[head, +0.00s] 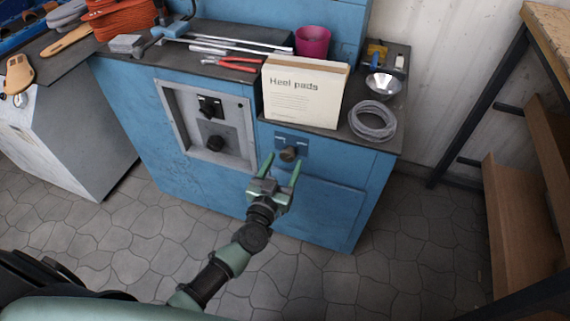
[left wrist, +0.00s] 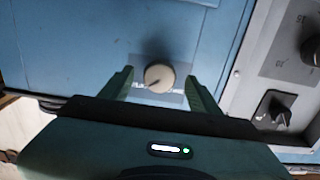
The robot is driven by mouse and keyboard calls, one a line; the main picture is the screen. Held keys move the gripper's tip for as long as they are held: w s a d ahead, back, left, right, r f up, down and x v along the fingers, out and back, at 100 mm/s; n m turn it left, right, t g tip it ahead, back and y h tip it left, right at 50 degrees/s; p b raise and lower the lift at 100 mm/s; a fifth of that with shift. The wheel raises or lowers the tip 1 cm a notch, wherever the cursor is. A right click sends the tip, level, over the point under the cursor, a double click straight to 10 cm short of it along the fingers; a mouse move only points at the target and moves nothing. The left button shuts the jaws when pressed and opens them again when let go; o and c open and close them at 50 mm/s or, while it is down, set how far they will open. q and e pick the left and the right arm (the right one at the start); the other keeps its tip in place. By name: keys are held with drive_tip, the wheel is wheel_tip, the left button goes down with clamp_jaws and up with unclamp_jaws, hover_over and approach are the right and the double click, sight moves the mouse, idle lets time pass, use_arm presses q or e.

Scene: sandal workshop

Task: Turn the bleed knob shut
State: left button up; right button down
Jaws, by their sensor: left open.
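A round knob (head: 289,154) sits on a small blue plate (head: 304,146) on the front of the blue cabinet, below the box. In the left wrist view the knob (left wrist: 159,77) is pale beige with a dark pointer mark toward its lower left. The small lettering on its plate is too small to read. My left gripper (head: 283,160) is open in front of the knob. In the left wrist view its fingers (left wrist: 159,76) stand on either side of the knob, with a gap on each side. My right gripper is not in view.
A grey panel (head: 171,93) with a black switch (head: 209,106) and a black knob (head: 215,143) is on the cabinet left of the gripper. On top stand a Heel pads box (head: 303,95), a grey coil (head: 372,121) and a magenta cup (head: 313,42). The tiled floor (head: 420,235) in front is clear.

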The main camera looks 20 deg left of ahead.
use_arm(q)
drive_tip(key=shift+w, duration=0.45)
drive_tip(key=c, duration=1.3)
drive_tip(key=shift+c, duration=0.2)
